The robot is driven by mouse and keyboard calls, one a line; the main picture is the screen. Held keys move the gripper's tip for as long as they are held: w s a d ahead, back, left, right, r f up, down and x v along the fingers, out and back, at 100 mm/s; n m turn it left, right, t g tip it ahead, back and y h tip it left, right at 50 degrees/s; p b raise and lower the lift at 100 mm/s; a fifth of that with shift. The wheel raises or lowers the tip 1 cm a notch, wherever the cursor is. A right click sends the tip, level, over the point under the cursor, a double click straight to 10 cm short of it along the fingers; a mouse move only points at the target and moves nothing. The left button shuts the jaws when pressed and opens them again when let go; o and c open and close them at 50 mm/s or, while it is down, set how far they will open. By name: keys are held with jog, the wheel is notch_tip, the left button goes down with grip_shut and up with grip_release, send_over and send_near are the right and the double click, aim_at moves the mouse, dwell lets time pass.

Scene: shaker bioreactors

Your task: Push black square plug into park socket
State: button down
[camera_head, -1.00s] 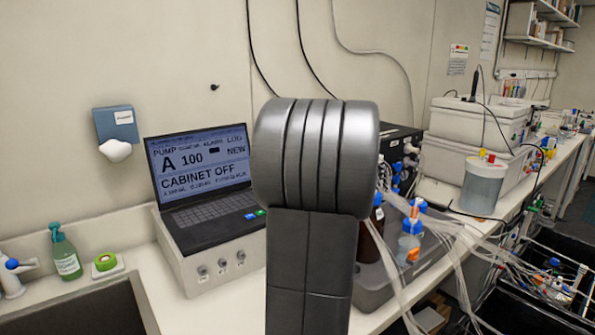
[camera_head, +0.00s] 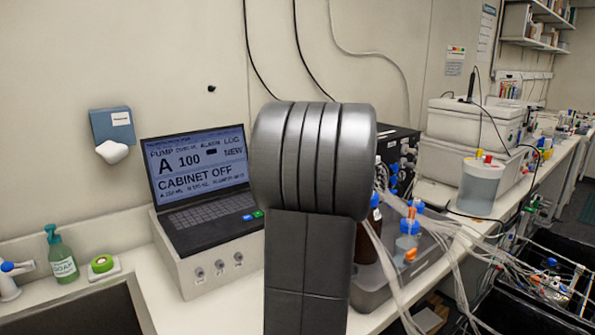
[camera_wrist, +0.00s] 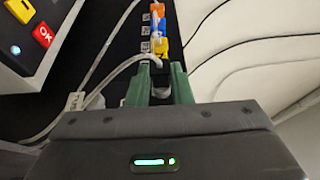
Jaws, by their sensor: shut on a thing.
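In the wrist view my gripper (camera_wrist: 160,84) shows two green fingers closed around a small, mostly hidden dark piece, which appears to be the black square plug (camera_wrist: 161,92). A pale cable (camera_wrist: 130,68) loops over the fingertips. Just beyond them, a row of yellow (camera_wrist: 161,48), blue (camera_wrist: 159,27) and orange (camera_wrist: 157,10) connectors sits along a black panel (camera_wrist: 115,50) with small printed labels. I cannot make out the park socket for certain, nor whether the plug touches it. In the head view my arm hides the gripper and plug.
A box with red and yellow buttons (camera_wrist: 43,35) stands at upper left in the wrist view. In the head view a laptop (camera_head: 205,180) sits left of my arm. Bottles (camera_head: 408,240) and loose tubing stand right. A sink (camera_head: 80,310) lies at lower left.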

jog(key=shift+w+d, duration=0.25)
jog(key=shift+d, duration=0.1)
jog(key=c, duration=1.2)
grip_release()
jog(key=b+v, duration=0.3)
jog(key=v, duration=1.1)
jog(key=shift+w+a, duration=0.1)
jog(key=p+x, duration=0.3)
jog(key=x, duration=1)
jog(key=shift+w, duration=0.4)
jog(key=shift+a, duration=0.15)
